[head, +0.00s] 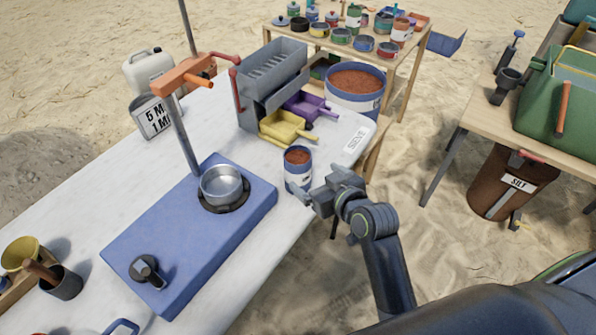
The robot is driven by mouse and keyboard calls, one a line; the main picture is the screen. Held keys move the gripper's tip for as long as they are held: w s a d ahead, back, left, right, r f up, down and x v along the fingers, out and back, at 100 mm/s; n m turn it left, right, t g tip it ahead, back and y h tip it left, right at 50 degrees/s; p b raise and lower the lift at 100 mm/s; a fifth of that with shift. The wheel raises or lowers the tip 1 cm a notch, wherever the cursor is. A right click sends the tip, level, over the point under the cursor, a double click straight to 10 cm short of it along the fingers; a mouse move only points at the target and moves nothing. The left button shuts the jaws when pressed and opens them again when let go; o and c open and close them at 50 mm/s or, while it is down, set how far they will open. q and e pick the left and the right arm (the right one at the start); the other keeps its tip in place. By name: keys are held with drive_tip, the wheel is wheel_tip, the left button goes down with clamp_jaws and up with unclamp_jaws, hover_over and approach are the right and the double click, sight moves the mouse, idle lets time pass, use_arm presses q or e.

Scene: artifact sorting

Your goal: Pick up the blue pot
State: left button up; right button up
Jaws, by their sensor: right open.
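A small blue-and-white pot (298,173) filled with reddish-brown soil stands upright on the white table, near its right edge. My right gripper (308,199) is open at the pot's lower right side, with its fingers close to the pot. I cannot tell whether they touch it. My right arm reaches in from the lower right. My left gripper is not in view.
A blue device (185,235) with a metal bowl (223,185) and a post stands left of the pot. Behind the pot are a grey sorter (272,80), a yellow scoop tray (284,126) and a purple one (306,106). Other pots stand on a back table (402,60).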

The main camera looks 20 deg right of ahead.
sight(303, 167)
drive_tip(key=x, duration=0.6)
drive_tip(key=shift+r, duration=0.1)
drive_tip(key=x, duration=0.3)
drive_tip(key=p+x, duration=0.1)
drive_tip(key=x, duration=0.1)
drive_tip(key=shift+w+d+r, duration=0.25)
drive_tip(key=shift+w+d, duration=0.1)
drive_tip(key=shift+c, duration=0.3)
drive_tip(key=c, duration=1.9)
drive_tip(key=shift+r, duration=0.1)
clamp_jaws()
wheel_tip(303, 167, up, 10)
